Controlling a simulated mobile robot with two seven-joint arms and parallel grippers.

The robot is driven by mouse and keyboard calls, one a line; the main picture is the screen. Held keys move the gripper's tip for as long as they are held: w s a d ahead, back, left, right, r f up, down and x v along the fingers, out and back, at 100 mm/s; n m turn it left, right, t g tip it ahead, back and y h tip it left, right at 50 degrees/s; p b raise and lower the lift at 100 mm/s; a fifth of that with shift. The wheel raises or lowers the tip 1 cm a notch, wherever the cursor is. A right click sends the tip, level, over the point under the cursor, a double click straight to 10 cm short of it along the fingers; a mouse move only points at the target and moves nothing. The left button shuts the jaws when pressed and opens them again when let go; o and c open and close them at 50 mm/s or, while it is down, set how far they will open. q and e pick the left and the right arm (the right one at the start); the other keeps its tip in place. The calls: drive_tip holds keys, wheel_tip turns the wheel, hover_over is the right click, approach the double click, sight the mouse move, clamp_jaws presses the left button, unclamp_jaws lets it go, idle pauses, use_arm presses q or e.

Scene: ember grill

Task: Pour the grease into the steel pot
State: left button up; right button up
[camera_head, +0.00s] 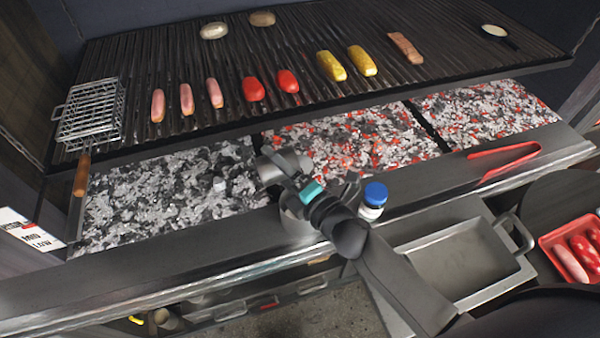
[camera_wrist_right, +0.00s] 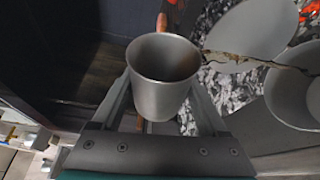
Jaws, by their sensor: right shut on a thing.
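My right gripper (camera_head: 284,168) is above the front ledge of the grill, over the near edge of the coals. It is shut on a grey metal cup (camera_wrist_right: 165,75), which sits between the two fingers in the right wrist view. A thin brown streak runs from beside the cup's rim to the right. It looks like grease, but I cannot tell for sure. The steel pot (camera_head: 297,225) stands on the ledge just below the gripper, partly hidden by my arm. A round grey vessel, probably this pot, shows at the right of the wrist view (camera_wrist_right: 290,100). My left gripper is not in view.
A blue-capped bottle (camera_head: 374,197) stands right of my wrist. Beyond are glowing coals (camera_head: 365,140) and the grate (camera_head: 210,65) with sausages and corn. Red tongs (camera_head: 505,160) lie on the right ledge. A metal tray (camera_head: 460,262) and red meat tray (camera_head: 550,245) are at front right.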

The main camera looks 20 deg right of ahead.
sight(290, 151)
drive_tip(key=shift+d+r+m+t+b, duration=0.3)
drive_tip(key=shift+r+m+t+b, duration=0.15)
drive_tip(key=shift+m, duration=0.65)
idle(0.6)
drive_tip(key=shift+d+r+m+t+y, duration=0.35)
drive_tip(key=shift+r+m+y, duration=0.05)
drive_tip(key=shift+m, duration=0.6)
drive_tip(key=shift+d+m+b, duration=0.1)
drive_tip(key=shift+m+b, duration=0.2)
drive_tip(key=shift+b, duration=0.05)
drive_tip(key=shift+d+r+m+t+b, duration=0.25)
drive_tip(key=shift+d+m+t, duration=0.15)
drive_tip(key=shift+m, duration=0.45)
drive_tip(key=shift+d+r+m+t+b, duration=0.15)
drive_tip(key=shift+d+m+t+b, duration=0.2)
drive_tip(key=shift+m, duration=0.5)
drive_tip(key=m, duration=0.1)
drive_tip(key=d+m+t+h, duration=0.1)
drive_tip(key=m, duration=0.1)
drive_tip(key=d+m+t+b, duration=0.1)
drive_tip(key=m, duration=0.1)
drive_tip(key=shift+w+r+h, duration=0.1)
drive_tip(key=shift+r+h, duration=0.15)
drive_tip(key=shift+h, duration=0.15)
drive_tip(key=shift+a, duration=0.15)
